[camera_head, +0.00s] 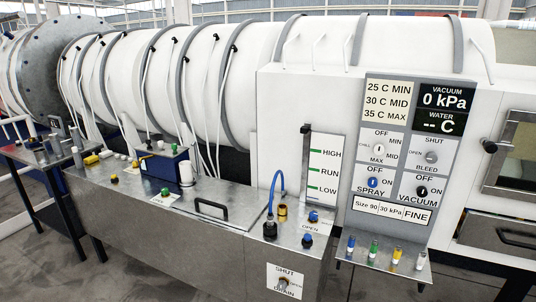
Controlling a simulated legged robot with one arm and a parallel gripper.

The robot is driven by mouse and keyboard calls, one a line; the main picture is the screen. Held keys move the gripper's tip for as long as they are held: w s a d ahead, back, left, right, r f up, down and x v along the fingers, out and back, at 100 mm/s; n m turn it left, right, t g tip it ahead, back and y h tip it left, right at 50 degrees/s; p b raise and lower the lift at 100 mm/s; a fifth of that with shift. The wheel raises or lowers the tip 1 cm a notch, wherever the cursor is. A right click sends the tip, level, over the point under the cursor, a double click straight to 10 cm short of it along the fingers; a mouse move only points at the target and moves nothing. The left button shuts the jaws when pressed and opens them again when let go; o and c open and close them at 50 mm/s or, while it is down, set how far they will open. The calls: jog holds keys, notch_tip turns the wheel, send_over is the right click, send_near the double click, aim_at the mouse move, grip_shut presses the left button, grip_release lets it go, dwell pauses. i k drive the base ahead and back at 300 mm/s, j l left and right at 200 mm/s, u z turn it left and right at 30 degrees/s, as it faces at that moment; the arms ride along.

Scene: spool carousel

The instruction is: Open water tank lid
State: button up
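The water tank is a long steel bench (215,255) across the lower middle of the head view. A flat metal lid (180,205) with a black bar handle (211,208) is on its top, left of the blue hose. The lid looks flat and shut, though its edges are hard to make out. My gripper does not show in this view, so its place relative to the handle cannot be told.
A blue hose (273,192) and brass fitting (282,211) stand right of the handle. A control panel (396,160) and a shelf of small coloured bottles (380,258) are at right. White cylinders (210,75) run behind. Grey floor (150,280) shows in front.

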aim_at(234, 205)
jog(key=i+u, duration=0.15)
jog(key=u, duration=0.25)
jog(key=i+u, duration=0.15)
jog(key=u, duration=0.2)
jog(key=i+l+u, duration=0.15)
jog(key=i, duration=0.4)
jog(key=i+l+u, duration=0.15)
jog(key=i, duration=0.4)
jog(key=i+l+u, duration=0.15)
jog(key=i+l, duration=0.25)
jog(key=i, duration=0.15)
